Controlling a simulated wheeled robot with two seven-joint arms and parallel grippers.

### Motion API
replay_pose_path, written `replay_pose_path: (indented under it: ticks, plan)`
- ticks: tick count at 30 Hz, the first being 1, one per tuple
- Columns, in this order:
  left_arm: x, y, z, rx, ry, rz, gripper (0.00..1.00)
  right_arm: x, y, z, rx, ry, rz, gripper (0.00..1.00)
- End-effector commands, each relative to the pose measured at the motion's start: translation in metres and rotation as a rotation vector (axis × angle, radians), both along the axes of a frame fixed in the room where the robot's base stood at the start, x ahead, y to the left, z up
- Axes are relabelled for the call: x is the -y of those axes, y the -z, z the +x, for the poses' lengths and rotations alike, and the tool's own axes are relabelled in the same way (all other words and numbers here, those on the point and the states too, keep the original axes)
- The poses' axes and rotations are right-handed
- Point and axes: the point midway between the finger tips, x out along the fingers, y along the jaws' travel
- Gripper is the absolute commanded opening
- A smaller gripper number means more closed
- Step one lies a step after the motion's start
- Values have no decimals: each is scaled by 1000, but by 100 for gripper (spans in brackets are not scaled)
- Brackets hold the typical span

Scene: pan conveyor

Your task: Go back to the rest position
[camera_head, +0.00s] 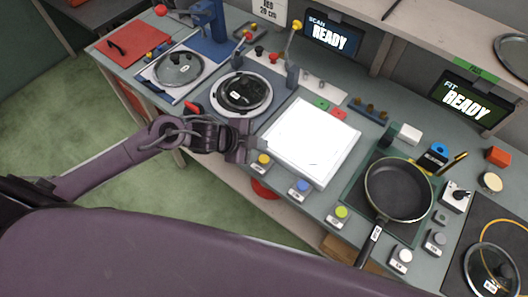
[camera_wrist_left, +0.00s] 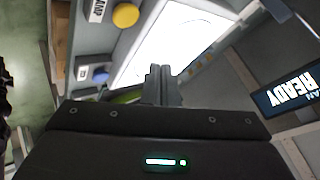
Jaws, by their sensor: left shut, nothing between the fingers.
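My left gripper (camera_head: 250,146) reaches in from the left in the head view, above the bench's front edge, at the left side of the white lit panel (camera_head: 311,140). Its fingers are shut with nothing between them. In the left wrist view the closed fingers (camera_wrist_left: 161,84) point at the near part of the bright panel (camera_wrist_left: 178,38). A yellow button (camera_wrist_left: 125,15) shows beside the panel there. My right gripper is not seen in either view.
A frying pan (camera_head: 398,188) sits on the bench right of the panel, its handle toward the front edge. Glass lids (camera_head: 178,68) lie at the left. A row of coloured buttons (camera_head: 301,187) lines the front edge. Two READY screens (camera_head: 331,37) stand behind. Green floor (camera_head: 60,115) is clear.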

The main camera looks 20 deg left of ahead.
Motion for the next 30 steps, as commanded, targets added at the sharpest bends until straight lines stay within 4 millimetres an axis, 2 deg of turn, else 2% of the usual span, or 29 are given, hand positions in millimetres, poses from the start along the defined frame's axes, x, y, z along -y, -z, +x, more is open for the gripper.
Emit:
replay_pose_path:
  ticks: [1, 16, 20, 23, 25, 30]
  plan:
    - [0, -5, 0, 0, 0, 0, 0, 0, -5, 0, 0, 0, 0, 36]
    - [0, -2, 0, 0, 0, 0, 0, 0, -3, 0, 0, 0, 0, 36]
    - [10, -7, -1, 5, -41, -15, 0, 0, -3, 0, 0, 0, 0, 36]
    - [25, -18, -4, 3, -166, -45, 0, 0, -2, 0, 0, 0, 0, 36]
    - [29, -31, -8, -20, -313, -71, 0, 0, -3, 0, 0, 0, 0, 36]
    - [8, -50, -31, -148, -668, -113, 0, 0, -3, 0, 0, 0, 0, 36]
